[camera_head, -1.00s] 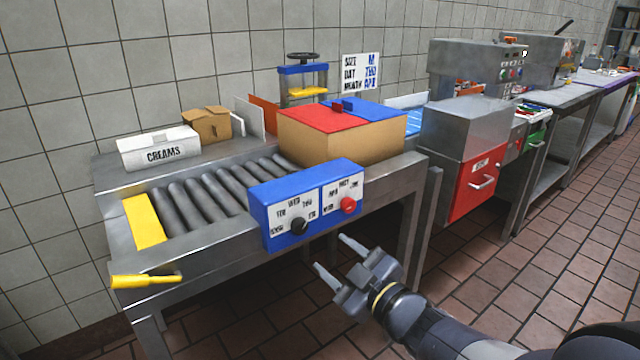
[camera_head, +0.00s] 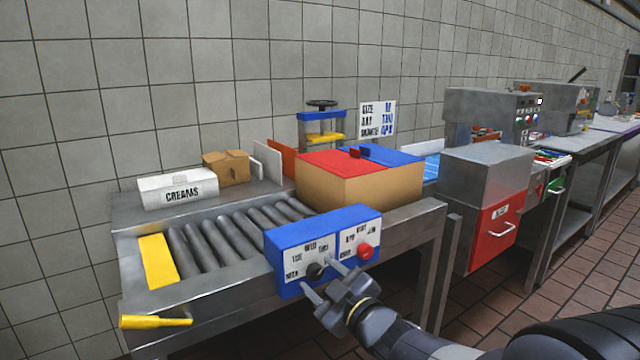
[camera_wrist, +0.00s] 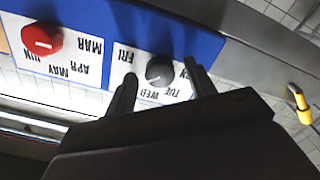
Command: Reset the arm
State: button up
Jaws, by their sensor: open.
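My gripper (camera_head: 322,279) is open and empty in the head view, in front of the lower edge of the blue dial panel (camera_head: 290,240). The panel carries a black dial (camera_head: 316,271) with day labels and a red dial (camera_head: 365,251) with month labels. In the wrist view my two dark fingers (camera_wrist: 160,85) point at the panel, on either side of the black dial (camera_wrist: 159,71). The red dial (camera_wrist: 42,39) is at the upper left there. I cannot tell whether a finger touches the panel.
Behind the panel is a roller conveyor (camera_head: 205,250) with a yellow end plate (camera_head: 158,261). A box with red and blue flaps (camera_head: 360,185) sits on it. A yellow handle (camera_head: 155,322) sticks out at the front left. A white creams box (camera_head: 178,190) stands behind. Floor is clear at right.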

jog(key=p+v, duration=0.2)
jog(key=v, duration=0.9)
jog(key=b+x, duration=0.2)
jog(key=x, duration=0.8)
jog(key=shift+w+a+f, duration=0.1)
jog(key=shift+w+a, duration=0.15)
jog(key=shift+w+a+b, duration=0.1)
jog(key=shift+w+b, duration=0.15)
jog(key=shift+b, duration=0.05)
jog(key=n+b, duration=0.2)
jog(key=n, duration=0.3)
jog(key=shift+s+b, duration=0.1)
jog(key=shift+b, duration=0.2)
jog(key=n+b, duration=0.3)
jog(key=n, duration=0.3)
jog(key=shift+n, duration=0.3)
jog(key=n+b, duration=0.3)
jog(key=n, duration=0.3)
jog(key=n+b, duration=0.1)
jog(key=n, duration=0.4)
jog(key=shift+n+b, duration=0.3)
jog(key=shift+b, duration=0.1)
